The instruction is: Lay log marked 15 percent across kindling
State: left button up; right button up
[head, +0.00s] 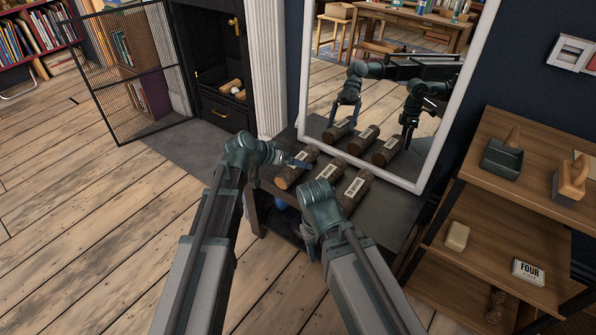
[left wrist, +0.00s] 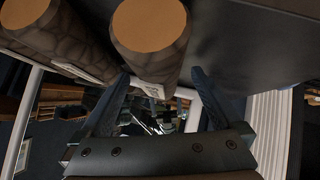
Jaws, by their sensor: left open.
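Three bark-covered logs with white labels lie side by side on a dark stand before a mirror: a left log (head: 287,177), a middle log (head: 329,170) and a right log (head: 353,193). The label text is too small to read. My left gripper (head: 303,163) is open at the left log. In the left wrist view, its fingers (left wrist: 165,100) straddle the line of a log (left wrist: 150,55); contact is unclear. My right gripper (head: 309,235) is mostly hidden beneath its wrist, in front of the stand. Small pale pieces (head: 231,87), possibly kindling, lie inside the open fireplace.
The mirror (head: 437,165) stands directly behind the logs and reflects them and my arms. A mesh fire screen (head: 125,75) stands left of the fireplace. A wooden shelf unit (head: 490,215) with small objects is at right. The wooden floor at left is clear.

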pick_arm(q)
jog(key=shift+w+d+f, duration=0.1)
jog(key=shift+d+f, duration=0.05)
grip_shut()
dwell(0.4)
notch_tip(320, 180, up, 46)
jog(key=p, duration=4.6)
